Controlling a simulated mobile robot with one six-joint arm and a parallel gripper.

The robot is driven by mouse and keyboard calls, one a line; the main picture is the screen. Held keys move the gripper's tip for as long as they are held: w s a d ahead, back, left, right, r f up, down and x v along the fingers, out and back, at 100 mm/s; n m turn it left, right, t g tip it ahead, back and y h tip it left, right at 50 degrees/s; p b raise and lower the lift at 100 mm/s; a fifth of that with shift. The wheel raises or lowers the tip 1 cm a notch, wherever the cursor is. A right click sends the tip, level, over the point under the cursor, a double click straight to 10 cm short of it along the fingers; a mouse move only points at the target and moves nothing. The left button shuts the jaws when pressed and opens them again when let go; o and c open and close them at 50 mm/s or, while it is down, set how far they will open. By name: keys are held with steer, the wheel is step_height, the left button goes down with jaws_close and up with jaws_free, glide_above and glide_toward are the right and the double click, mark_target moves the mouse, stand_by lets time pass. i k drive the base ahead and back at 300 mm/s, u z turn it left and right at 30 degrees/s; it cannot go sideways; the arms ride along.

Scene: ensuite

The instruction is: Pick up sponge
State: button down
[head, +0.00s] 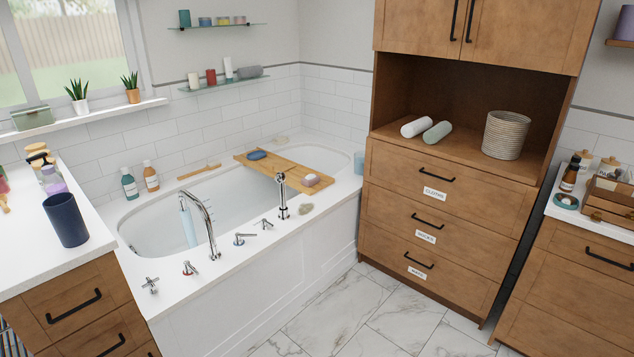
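No thing in the head view is plainly a sponge. A small beige-grey lump (306,209) lies on the bath's front rim, right of the taps; it may be a sponge, but it is too small to tell. A blue oval thing (257,155) lies on the far left end of the wooden bath board (283,170). A pale pinkish piece, maybe soap (311,180), sits on the board's near right end. A grey rounded thing (250,71) rests on the lower glass shelf. My gripper is not in view.
The white bath (230,300) stands between a left counter (95,215) with a dark blue cup (66,220) and a tall wooden cabinet (440,210). Chrome taps (205,225) rise from the bath's front rim. The marble floor (360,310) in front is clear.

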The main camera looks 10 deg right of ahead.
mark_target(309, 180)
steer(key=u, duration=0.1)
steer(key=i, duration=0.95)
steer(key=z, duration=0.05)
